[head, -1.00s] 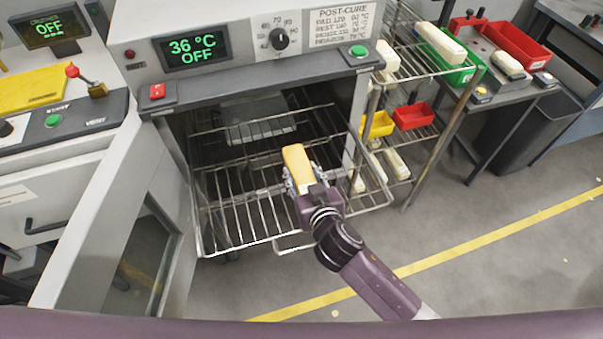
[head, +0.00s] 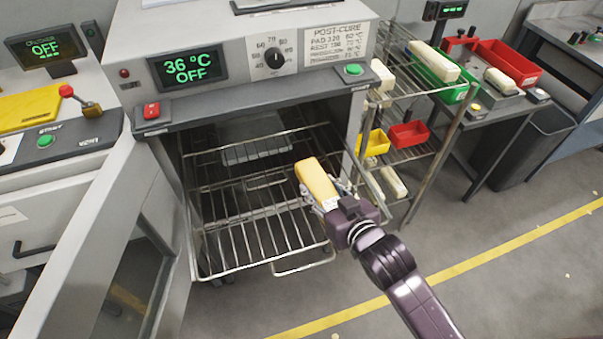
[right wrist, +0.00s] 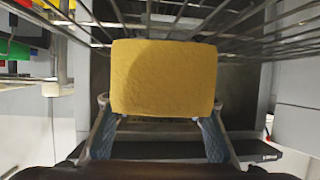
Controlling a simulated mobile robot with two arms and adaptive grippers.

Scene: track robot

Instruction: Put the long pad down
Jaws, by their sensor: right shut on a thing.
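The long pad (head: 317,178) is a yellow block with a paler side. My right gripper (head: 325,198) is shut on its near end and holds it at the right side of the oven's wire rack. The pad also fills the middle of the right wrist view (right wrist: 163,78), between the two fingers (right wrist: 160,135). The oven's pulled-out wire rack (head: 250,222) is bare. I cannot tell whether the pad touches any wire. My left gripper is not in view.
The oven (head: 240,60) reads 36 °C and OFF, and its door (head: 130,250) stands open at the left.

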